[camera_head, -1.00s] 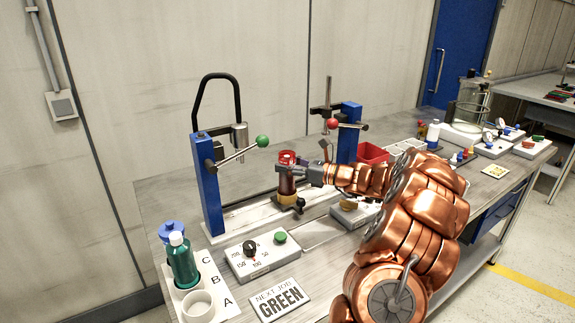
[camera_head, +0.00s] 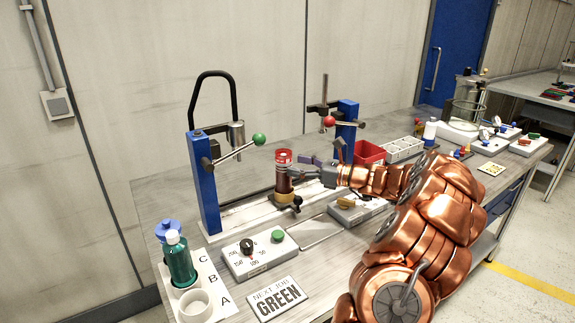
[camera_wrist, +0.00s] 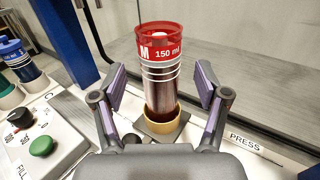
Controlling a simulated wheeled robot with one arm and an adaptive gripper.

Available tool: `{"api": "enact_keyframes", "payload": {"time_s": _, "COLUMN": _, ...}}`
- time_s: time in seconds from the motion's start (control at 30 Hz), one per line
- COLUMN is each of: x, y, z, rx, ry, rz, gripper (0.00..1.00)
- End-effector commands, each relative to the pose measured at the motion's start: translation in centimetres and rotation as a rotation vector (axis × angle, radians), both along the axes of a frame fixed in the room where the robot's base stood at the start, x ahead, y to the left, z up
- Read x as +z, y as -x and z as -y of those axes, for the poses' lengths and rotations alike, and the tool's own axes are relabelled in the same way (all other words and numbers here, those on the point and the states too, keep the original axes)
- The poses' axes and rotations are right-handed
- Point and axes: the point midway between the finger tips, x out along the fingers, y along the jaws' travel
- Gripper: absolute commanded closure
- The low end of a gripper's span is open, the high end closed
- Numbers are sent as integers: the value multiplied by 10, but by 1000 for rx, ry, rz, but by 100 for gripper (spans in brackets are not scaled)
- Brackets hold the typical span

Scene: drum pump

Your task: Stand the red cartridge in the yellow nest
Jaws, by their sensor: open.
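The red cartridge (camera_head: 283,171) has a red cap and a dark clear body. It stands upright with its lower end in the yellow nest (camera_head: 284,197), on the base between the two blue posts. In the wrist view the cartridge (camera_wrist: 160,72) shows "M 150 ml" on its cap, and the yellow ring of the nest (camera_wrist: 163,125) surrounds its foot. My gripper (camera_head: 300,170) is just to the right of the cartridge. In the wrist view its fingers (camera_wrist: 160,95) are spread on either side, with gaps between pads and cartridge.
A blue post with a green-knobbed lever (camera_head: 258,140) stands at left and one with a red-knobbed lever (camera_head: 329,121) behind. A dial box (camera_head: 258,258) and a "NEXT JOB GREEN" sign (camera_head: 277,298) lie in front. The green bottle (camera_head: 179,262) stands far left.

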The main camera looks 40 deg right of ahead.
Motion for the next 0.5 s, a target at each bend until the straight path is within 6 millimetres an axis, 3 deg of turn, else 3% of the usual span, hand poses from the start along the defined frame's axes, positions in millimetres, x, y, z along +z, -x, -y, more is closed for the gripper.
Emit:
{"api": "enact_keyframes", "payload": {"time_s": 0.2, "x": 0, "y": 37, "z": 22, "rx": -1, "ry": -1, "rz": 2, "gripper": 26}}
{"api": "enact_keyframes", "payload": {"time_s": 0.5, "x": -1, "y": 61, "z": 36, "rx": 0, "ry": -1, "rz": -1, "gripper": 26}}
